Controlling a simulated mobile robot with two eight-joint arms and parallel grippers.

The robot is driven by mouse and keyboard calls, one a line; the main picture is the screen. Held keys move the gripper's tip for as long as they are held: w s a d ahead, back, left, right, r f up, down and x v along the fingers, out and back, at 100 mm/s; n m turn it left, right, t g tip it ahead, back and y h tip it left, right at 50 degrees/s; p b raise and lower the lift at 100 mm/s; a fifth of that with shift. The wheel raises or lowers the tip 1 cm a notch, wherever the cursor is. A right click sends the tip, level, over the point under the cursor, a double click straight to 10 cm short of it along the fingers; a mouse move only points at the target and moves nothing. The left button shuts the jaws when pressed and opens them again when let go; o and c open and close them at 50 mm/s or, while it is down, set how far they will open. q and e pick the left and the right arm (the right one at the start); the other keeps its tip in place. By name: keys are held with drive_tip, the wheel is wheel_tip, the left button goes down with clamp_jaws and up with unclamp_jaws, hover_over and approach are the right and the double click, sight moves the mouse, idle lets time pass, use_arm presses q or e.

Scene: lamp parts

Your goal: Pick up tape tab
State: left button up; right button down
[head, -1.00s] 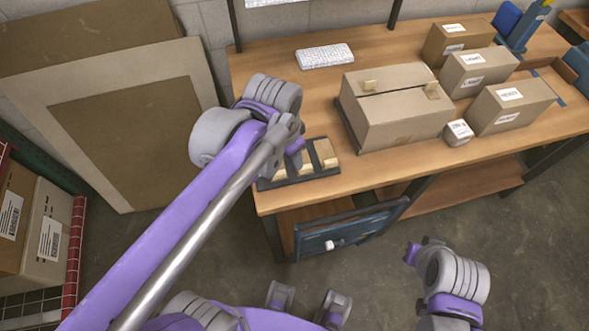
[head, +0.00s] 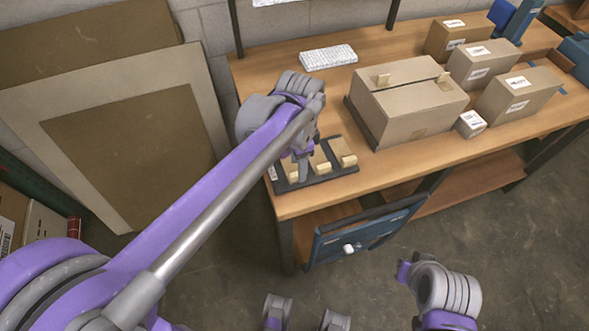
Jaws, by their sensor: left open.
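A dark tray (head: 345,175) lies at the table's front left edge. It holds tan pieces with small pale tape tabs at their near ends: a middle tab (head: 323,168), a right tab (head: 349,161) and a left tab (head: 293,177) beside my gripper. My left gripper (head: 303,172) is open and points down over the left part of the tray. Its wrist hides the tray's back left. I cannot tell whether its fingers touch a tab. My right gripper (head: 404,271) is low at the right, in front of the table, and its jaw state is unclear.
A large carton (head: 408,105) with two pale tabs on its top stands right of the tray. Several smaller boxes (head: 518,95) stand farther right. A white keyboard (head: 328,57) lies behind.

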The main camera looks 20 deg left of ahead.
use_arm(q)
wheel_tip(320, 180, down, 3)
drive_tip(key=shift+a+f, duration=0.1)
drive_tip(key=shift+a, duration=0.05)
clamp_jaws()
